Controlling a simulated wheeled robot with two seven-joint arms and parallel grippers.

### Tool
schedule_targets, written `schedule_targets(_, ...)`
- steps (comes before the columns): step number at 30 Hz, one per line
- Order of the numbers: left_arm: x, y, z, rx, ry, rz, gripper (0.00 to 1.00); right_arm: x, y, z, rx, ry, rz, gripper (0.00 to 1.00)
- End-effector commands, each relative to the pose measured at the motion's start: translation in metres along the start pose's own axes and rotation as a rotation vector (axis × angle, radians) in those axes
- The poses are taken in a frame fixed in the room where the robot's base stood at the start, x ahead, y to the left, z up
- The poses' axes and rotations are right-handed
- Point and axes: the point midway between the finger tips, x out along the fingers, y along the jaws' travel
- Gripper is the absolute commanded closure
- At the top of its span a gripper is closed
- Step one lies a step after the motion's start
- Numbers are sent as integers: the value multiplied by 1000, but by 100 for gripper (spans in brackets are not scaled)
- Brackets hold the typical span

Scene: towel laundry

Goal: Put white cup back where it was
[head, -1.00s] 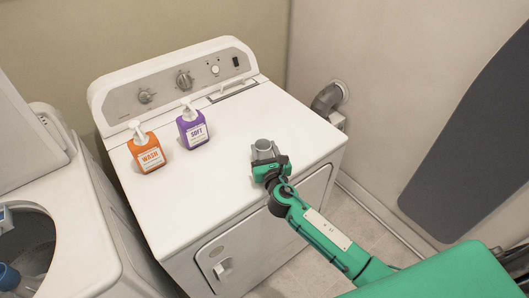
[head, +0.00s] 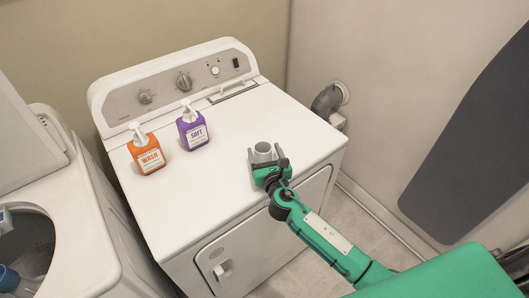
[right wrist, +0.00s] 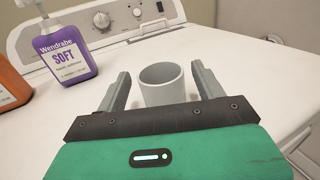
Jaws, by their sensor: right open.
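The white cup (head: 262,151) stands upright on the right part of the white dryer top (head: 225,185), near its front edge. In the right wrist view the cup (right wrist: 164,85) shows its open, empty-looking mouth. My right gripper (head: 266,154) is open, with one finger on each side of the cup. In the right wrist view a gap shows between the cup and each finger of the gripper (right wrist: 162,87). The gripper body hides the cup's lower front in the head view. My left gripper is not in view.
An orange WASH bottle (head: 147,152) and a purple SOFT bottle (head: 192,130) stand on the dryer's left half. The control panel (head: 185,80) rises at the back. An open washer (head: 85,230) is at left. The dryer top's middle is clear.

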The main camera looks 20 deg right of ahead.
Motion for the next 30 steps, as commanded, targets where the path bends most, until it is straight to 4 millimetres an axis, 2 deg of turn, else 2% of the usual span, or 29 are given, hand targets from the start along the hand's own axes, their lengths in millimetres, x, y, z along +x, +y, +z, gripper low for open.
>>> schedule_targets(9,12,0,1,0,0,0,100,-64,0,-5,0,5,2,30)
schedule_targets(15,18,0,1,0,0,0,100,-98,0,-4,-1,4,1,30)
schedule_targets(21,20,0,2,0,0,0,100,-114,0,-2,0,3,1,30)
schedule_targets(30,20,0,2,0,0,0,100,-116,0,-1,0,3,0,30)
